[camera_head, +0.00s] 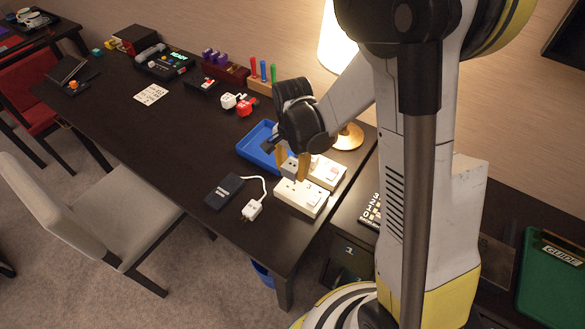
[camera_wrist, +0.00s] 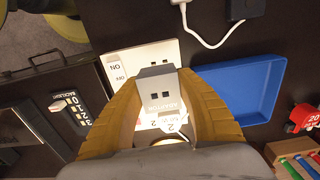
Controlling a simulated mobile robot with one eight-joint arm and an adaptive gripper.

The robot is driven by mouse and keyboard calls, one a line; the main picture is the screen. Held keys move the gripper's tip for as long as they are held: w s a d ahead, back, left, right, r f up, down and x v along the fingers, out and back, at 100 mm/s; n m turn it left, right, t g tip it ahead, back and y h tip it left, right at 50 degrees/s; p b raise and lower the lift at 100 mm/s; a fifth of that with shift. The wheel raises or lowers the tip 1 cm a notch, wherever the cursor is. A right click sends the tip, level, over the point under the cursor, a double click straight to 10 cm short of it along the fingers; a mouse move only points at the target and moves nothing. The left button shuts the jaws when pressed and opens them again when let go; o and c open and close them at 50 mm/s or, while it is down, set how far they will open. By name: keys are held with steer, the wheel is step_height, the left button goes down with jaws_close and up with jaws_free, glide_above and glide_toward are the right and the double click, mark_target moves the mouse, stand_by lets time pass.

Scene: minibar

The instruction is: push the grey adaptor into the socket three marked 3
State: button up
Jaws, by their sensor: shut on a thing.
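The grey adaptor (camera_head: 290,168) is held between the fingers of my gripper (camera_head: 292,164), above the white socket units. In the wrist view, the adaptor (camera_wrist: 156,82) sits between the two tan fingertips (camera_wrist: 157,90), its two-hole face showing. A front white socket unit (camera_head: 301,198) and a rear one (camera_head: 328,172) lie at the table's right end. In the wrist view, a white unit (camera_wrist: 113,66) with an ON/OFF switch is partly covered by the adaptor and left finger. A "2" shows below the adaptor; I cannot make out a 3. The adaptor's pins are hidden.
A blue tray (camera_head: 256,148) lies close behind my gripper. A white plug (camera_head: 252,209) on a cord and a dark box (camera_head: 223,191) lie left of the sockets. A lamp (camera_head: 348,138) stands behind. The table's middle is clear.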

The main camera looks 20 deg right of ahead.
mark_target(292, 186)
steer(key=shift+f+b, duration=1.25)
steer(key=shift+f, duration=0.55)
steer(key=shift+f+b, duration=1.45)
steer(key=shift+b, duration=0.15)
stand_by(0.4)
steer(key=o, duration=1.3)
steer(key=shift+c, duration=0.2)
steer(key=shift+r, duration=0.1)
step_height(292, 186, up, 12)
steer(key=shift+f, duration=0.1)
steer(key=s+r+n+t, duration=0.7)
steer(key=s+n, duration=0.3)
steer(key=s, duration=0.2)
steer(key=shift+s+r+n, duration=0.35)
steer(key=shift+r+n, duration=0.05)
steer(key=shift+r, duration=0.2)
